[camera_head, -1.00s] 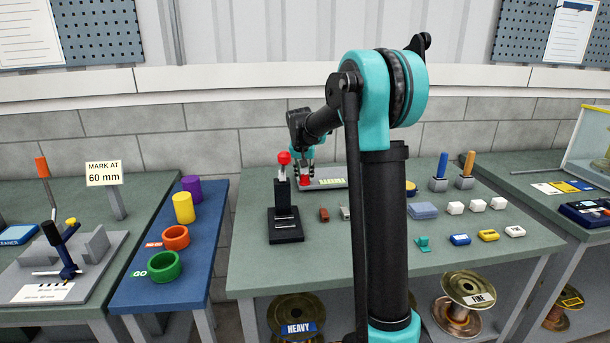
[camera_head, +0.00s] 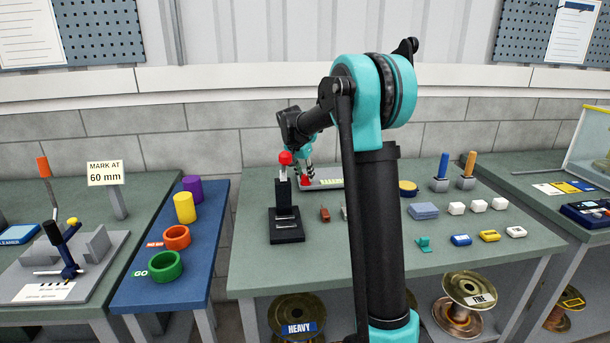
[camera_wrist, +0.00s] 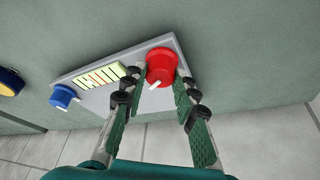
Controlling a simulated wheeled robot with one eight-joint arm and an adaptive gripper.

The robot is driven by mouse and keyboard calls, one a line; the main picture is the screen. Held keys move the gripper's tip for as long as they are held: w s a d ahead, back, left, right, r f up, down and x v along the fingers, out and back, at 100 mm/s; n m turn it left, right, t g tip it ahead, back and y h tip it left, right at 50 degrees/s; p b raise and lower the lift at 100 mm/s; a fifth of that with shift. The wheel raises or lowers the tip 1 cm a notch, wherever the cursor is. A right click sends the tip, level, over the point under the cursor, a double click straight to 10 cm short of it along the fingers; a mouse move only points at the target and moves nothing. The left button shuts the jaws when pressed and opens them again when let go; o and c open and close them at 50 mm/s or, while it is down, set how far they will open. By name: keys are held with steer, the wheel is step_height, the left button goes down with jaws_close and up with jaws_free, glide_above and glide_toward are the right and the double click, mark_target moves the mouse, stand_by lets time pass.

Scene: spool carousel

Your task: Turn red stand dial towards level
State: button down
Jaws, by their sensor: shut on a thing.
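The red dial (camera_wrist: 161,66) is a round knob with a white pointer mark, set at one end of a flat grey stand (camera_wrist: 98,101). In the wrist view the mark points toward the lower left. My gripper (camera_wrist: 164,80) has its two green-padded fingers on either side of the dial and is shut on it. In the head view the red dial (camera_head: 305,182) shows below my gripper (camera_head: 306,174) at the back of the middle table. A pale yellow scale with dark marks (camera_wrist: 101,77) and a blue dial (camera_wrist: 63,96) are on the same stand. My arm hides the stand's right part in the head view.
A black upright fixture with a red ball knob (camera_head: 286,158) stands just left of my gripper. A brick wall (camera_head: 230,145) runs behind the table.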

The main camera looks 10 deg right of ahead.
steer(key=c, duration=1.2)
jaws_free()
steer(key=v, duration=1.2)
